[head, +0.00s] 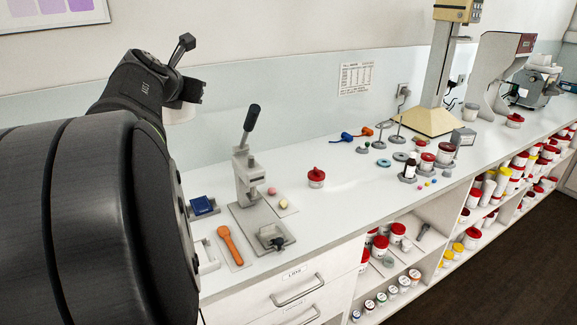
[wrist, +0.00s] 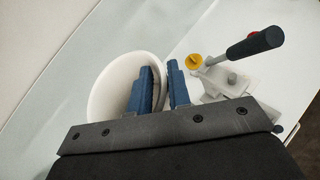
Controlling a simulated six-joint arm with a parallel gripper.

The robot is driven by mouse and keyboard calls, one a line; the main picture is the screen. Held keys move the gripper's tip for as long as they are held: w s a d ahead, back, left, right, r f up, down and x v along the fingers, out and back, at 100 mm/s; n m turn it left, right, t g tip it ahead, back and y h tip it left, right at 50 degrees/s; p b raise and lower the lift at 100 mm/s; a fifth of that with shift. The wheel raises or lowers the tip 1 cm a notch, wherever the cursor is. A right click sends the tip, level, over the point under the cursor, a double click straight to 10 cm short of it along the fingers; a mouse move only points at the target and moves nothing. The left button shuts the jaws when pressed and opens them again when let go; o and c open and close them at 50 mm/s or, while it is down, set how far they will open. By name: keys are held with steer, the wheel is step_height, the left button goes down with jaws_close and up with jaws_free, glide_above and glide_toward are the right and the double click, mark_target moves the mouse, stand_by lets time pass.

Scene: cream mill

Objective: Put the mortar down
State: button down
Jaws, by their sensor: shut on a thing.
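The mortar is a white bowl (wrist: 105,90), seen from above at the left of the wrist view. My gripper (wrist: 161,68) is shut on its right wall, with one blue finger inside the bowl and the other outside. In the head view, part of the white mortar (head: 181,115) shows just below my gripper (head: 190,90), near the back wall and above the counter. My arm hides much of it there, and the inside of the bowl looks empty where it shows.
A hand press (head: 246,180) with a raised dark lever stands on the white counter (head: 330,205). Counter right of the jar is fairly clear. Several jars and weights stand farther right.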

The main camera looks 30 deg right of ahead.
steer(key=s+d+r+m+g+h, duration=0.1)
steer(key=d+m+g+h, duration=0.2)
steer(key=d, duration=1.2)
steer(key=s+d+r+m+g+h, duration=0.1)
steer(key=d+m+g+h, duration=0.2)
steer(key=d, duration=1.2)
steer(key=s+d+f+m+g, duration=0.1)
steer(key=s+d+m+g, duration=0.3)
steer(key=s+d, duration=0.7)
steer(key=s+d+f+m+g, duration=0.1)
steer(key=s+d+m+g, duration=0.2)
steer(key=s+d, duration=0.75)
steer(key=w+d+f, duration=0.2)
steer(key=f, duration=1.1)
steer(key=w+d+f, duration=0.2)
steer(key=f, duration=1.1)
steer(key=w+f, duration=0.7)
steer(key=w+a+f, duration=0.1)
steer(key=w+f, duration=0.3)
steer(key=shift+w+a+f, duration=0.1)
steer(key=shift+w, duration=0.1)
